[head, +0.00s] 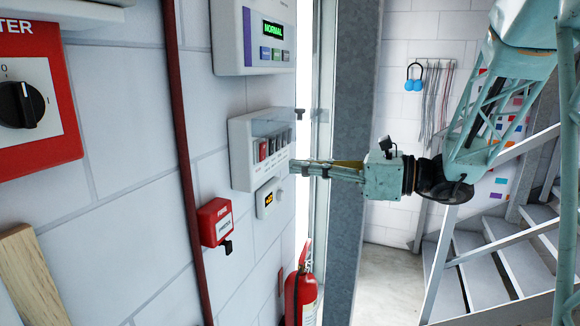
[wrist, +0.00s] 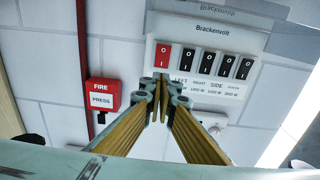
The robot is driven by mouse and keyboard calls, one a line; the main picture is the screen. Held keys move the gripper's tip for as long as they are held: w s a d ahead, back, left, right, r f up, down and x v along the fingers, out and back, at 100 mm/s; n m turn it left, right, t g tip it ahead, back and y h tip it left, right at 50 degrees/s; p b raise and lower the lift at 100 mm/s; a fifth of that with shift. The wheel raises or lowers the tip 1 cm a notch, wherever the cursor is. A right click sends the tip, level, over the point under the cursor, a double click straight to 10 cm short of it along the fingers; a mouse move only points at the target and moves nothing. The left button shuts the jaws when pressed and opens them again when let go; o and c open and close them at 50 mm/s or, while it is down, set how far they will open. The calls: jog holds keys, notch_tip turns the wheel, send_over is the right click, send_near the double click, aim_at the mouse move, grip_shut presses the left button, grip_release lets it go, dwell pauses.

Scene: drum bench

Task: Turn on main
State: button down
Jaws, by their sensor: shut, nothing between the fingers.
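A white switch panel (head: 240,155) marked "Brackenvolt" is mounted on the wall; it also shows in the wrist view (wrist: 215,32). Its leftmost rocker is red (wrist: 162,56), with several black rockers (wrist: 205,62) to its right. The red rocker also shows in the head view (head: 263,150). A clear cover (wrist: 225,12) appears raised above the rockers. My gripper (wrist: 160,88) is shut and empty, its tips just below the red rocker. I cannot tell whether they touch the panel. The tips hide any label under the red rocker. In the head view my gripper (head: 295,167) is at the panel's lower right edge.
A dark red pipe (head: 183,150), fire extinguisher (head: 300,290) and grey post (head: 353,100) stand nearby.

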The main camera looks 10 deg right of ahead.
jog(key=v, duration=0.6)
jog(key=shift+s+d+f+b, duration=0.15)
jog(key=shift+d+f+b, duration=0.2)
jog(key=shift+f, duration=0.2)
jog(key=shift+s+a, duration=0.1)
jog(key=s+a+f+n+g+h+b, duration=0.2)
jog(key=s+a+f+n, duration=0.15)
jog(key=s, duration=0.45)
jog(key=s+a+f+n+g+h+b, duration=0.2)
jog(key=s+a+f+n+g, duration=0.15)
jog(key=s, duration=0.45)
jog(key=s+a+f+n+g+h+b, duration=0.1)
jog(key=s+a+f+n+g+b, duration=0.2)
jog(key=s, duration=0.5)
jog(key=s+d+f+n+t+h+b, duration=0.1)
jog(key=s+d+f+n+h, duration=0.25)
jog(key=s, duration=0.25)
jog(key=s+d+f+n+h+b, duration=0.2)
jog(key=s+f+n, duration=0.1)
jog(key=s+f, duration=0.2)
jog(key=s+d+f+n+t+h+b, duration=0.2)
jog(key=d+n, duration=0.1)
jog(key=d, duration=0.2)
jog(key=s+d+f+n+t+h+b, duration=0.1)
jog(key=s+d+n+h+b, duration=0.1)
jog(key=d+n+h, duration=0.1)
jog(key=shift+s+d+f+n+t, duration=0.35)
jog(key=shift+d+f+n, duration=0.1)
jog(key=shift+d, duration=0.6)
